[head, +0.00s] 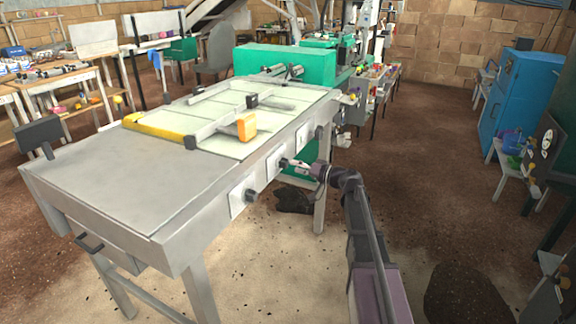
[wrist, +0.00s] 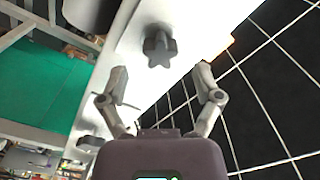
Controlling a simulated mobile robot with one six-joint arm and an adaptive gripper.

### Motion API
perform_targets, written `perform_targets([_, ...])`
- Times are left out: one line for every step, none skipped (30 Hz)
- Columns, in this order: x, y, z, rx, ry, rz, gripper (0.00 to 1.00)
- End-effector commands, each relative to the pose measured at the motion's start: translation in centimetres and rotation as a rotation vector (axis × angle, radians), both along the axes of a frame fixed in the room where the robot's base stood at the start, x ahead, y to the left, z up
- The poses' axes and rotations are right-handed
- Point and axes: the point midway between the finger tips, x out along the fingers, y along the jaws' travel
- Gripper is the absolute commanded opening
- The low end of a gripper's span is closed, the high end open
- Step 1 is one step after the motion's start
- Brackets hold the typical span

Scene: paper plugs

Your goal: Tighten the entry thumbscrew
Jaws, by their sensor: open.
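A dark star-shaped thumbscrew (wrist: 158,46) stands out from a white plate in the wrist view, ahead of and between my fingertips. My gripper (wrist: 160,72) is open, with one finger to each side and nothing held. In the head view my gripper (head: 291,165) is at the long side of the grey table, close to a dark knob (head: 284,162). Another dark knob (head: 251,196) sits on a white plate nearer the camera. Whether the fingertips touch the thumbscrew cannot be told. No label shows which knob is the entry one.
The grey table (head: 110,190) carries a pale panel with a yellow edge strip (head: 155,132) and an orange-yellow block (head: 246,126). A green machine (head: 285,66) stands behind it. A blue cabinet (head: 525,95) is at the right. The floor right of the table is mostly open.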

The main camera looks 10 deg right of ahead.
Motion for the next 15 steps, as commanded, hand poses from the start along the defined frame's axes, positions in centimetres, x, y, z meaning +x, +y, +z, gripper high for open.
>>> perform_targets([0.2,0.2,0.0,0.000,0.000,0.000,0.83])
perform_targets([0.2,0.3,0.0,0.000,0.000,0.000,0.83])
perform_targets([0.3,0.4,0.0,0.000,0.000,0.000,0.83])
perform_targets([0.4,0.5,0.0,0.000,0.000,0.000,0.83])
perform_targets([0.4,0.6,0.0,0.000,0.000,0.000,0.83])
perform_targets([0.5,0.7,0.0,0.000,0.000,0.000,0.83])
perform_targets([0.6,0.8,0.0,0.000,0.000,0.000,0.83])
perform_targets([0.6,0.9,0.0,0.000,0.000,0.000,0.83])
perform_targets([0.7,1.0,0.0,0.000,0.000,0.000,0.83])
perform_targets([0.8,1.1,0.0,0.000,0.000,0.000,0.83])
perform_targets([0.8,1.2,0.0,0.000,0.000,0.000,0.83])
perform_targets([0.9,1.3,0.0,0.000,0.000,0.000,0.83])
perform_targets([1.0,1.3,0.0,0.000,0.000,0.000,0.83])
perform_targets([1.1,1.4,0.0,0.000,0.000,0.000,0.83])
perform_targets([1.1,1.5,0.0,0.000,0.000,0.000,0.83])
